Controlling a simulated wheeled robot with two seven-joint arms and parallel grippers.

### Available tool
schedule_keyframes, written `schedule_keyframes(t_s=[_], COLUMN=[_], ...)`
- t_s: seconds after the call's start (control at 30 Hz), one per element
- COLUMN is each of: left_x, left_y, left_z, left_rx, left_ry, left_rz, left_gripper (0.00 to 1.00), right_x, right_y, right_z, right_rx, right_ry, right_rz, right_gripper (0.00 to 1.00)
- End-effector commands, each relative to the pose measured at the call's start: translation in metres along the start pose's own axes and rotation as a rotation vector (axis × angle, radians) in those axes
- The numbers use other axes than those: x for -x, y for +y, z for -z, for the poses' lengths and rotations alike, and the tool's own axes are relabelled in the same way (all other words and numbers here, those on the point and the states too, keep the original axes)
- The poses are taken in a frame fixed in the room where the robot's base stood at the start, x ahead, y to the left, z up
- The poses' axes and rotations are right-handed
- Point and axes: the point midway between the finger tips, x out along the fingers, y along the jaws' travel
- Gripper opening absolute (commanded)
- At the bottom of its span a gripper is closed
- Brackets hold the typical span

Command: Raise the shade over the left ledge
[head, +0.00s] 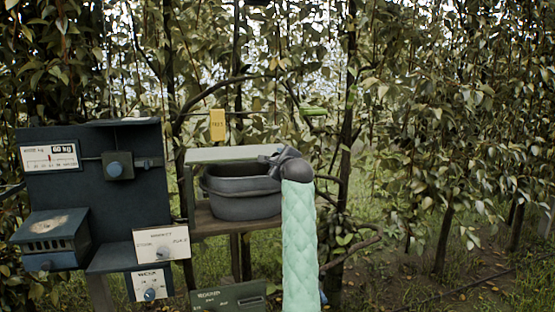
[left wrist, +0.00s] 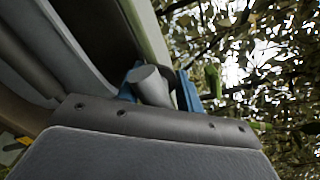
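The shade (head: 235,154) is a pale green flat panel, roughly level over a wooden ledge (head: 215,222) that holds a dark grey bin (head: 240,192). My left gripper (head: 266,157) is at the shade's front right corner, its arm in a mint quilted sleeve. In the left wrist view its two blue fingers (left wrist: 160,88) stand apart on either side of a grey cylinder (left wrist: 152,86), just below a pale green bar (left wrist: 148,35). A dark gap shows between the cylinder and the right finger. I cannot tell firm contact. My right gripper is out of view.
A dark panel (head: 95,195) with a weight dial, knobs and a box-like unit stands left of the ledge. A yellow tag (head: 217,125) hangs above the shade. A green sign (head: 230,298) is below. Branches and trunks stand close behind and to the right.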

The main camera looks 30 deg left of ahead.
Motion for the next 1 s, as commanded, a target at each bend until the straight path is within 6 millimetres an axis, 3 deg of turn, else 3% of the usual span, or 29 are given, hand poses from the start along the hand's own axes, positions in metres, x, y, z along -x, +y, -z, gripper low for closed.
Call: schedule_keyframes(t_s=[0.03, 0.1, 0.43, 0.83, 1.0], left_x=[0.000, 0.000, 0.000, 0.000, 0.000], left_y=[0.001, 0.001, -0.006, -0.029, -0.040], left_z=[0.000, 0.000, -0.005, -0.022, -0.032], left_rx=[-0.001, -0.001, 0.022, 0.112, 0.159], left_ry=[0.000, 0.000, 0.000, -0.002, -0.002], left_rz=[-0.001, -0.001, -0.001, 0.000, 0.002], left_gripper=[0.13, 0.00, 0.00, 0.00, 0.00], right_x=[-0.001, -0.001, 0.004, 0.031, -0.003], right_y=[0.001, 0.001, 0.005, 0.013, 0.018], right_z=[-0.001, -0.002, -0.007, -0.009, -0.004], right_rx=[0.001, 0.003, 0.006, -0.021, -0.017], right_ry=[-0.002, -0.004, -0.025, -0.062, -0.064], right_rz=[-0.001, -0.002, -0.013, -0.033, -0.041], right_gripper=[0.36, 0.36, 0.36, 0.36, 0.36])
